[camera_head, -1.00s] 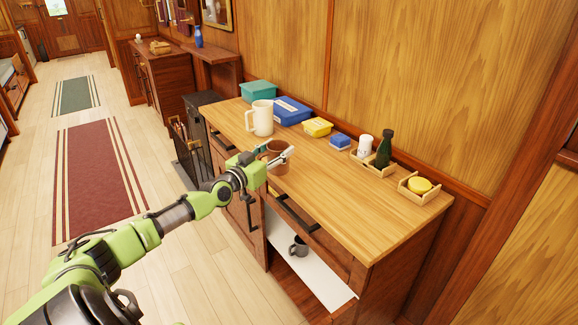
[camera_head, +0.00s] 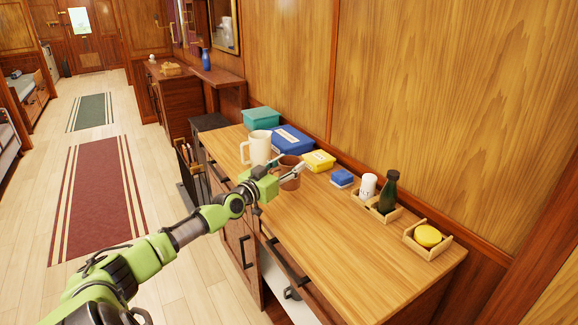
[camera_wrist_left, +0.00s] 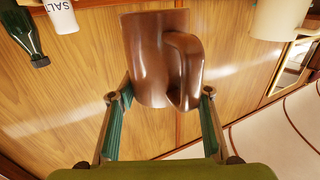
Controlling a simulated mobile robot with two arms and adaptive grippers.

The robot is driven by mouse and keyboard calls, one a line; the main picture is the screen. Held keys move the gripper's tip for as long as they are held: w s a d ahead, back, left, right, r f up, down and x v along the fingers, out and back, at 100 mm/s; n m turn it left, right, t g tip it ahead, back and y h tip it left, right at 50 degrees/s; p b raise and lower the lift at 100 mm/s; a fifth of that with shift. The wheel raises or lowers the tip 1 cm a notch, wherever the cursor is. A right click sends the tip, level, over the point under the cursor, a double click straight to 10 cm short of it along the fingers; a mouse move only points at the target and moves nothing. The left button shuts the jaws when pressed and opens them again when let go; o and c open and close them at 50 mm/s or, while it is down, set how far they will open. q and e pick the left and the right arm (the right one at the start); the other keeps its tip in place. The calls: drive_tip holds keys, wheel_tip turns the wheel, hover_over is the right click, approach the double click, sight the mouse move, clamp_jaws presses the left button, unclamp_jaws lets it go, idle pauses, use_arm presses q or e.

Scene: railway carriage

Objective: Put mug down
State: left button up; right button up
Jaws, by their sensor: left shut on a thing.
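My left gripper (camera_head: 287,169) is shut on a brown mug (camera_head: 290,180) over the wooden counter (camera_head: 340,235). The mug is upright, beside the cream jug (camera_head: 257,149) and in front of the yellow box (camera_head: 318,160). I cannot tell whether its base touches the counter. In the left wrist view, which looks upside down, the brown mug (camera_wrist_left: 150,60) sits between the two fingers (camera_wrist_left: 160,115), with its handle on the right. My right gripper is not in view.
Teal (camera_head: 261,118) and blue (camera_head: 291,138) boxes stand at the back left. A small blue box (camera_head: 342,178), a white shaker (camera_head: 368,186), a dark bottle (camera_head: 389,192) and a yellow-lidded item (camera_head: 428,236) line the back. The front right of the counter is clear.

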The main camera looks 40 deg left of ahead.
sight(284, 188)
use_arm(q)
drive_tip(key=shift+w+f+b, duration=0.2)
drive_tip(key=shift+f+b, duration=0.2)
drive_tip(key=shift+f, duration=0.2)
wheel_tip(284, 188, down, 4)
drive_tip(key=b, duration=0.4)
drive_tip(key=shift+f, duration=0.1)
drive_tip(key=shift+w+f, duration=0.1)
drive_tip(key=shift+f, duration=0.4)
drive_tip(key=shift+a+f, duration=0.1)
drive_tip(key=shift+f+b, duration=0.3)
drive_tip(key=shift+b, duration=0.05)
drive_tip(key=o, duration=1.4)
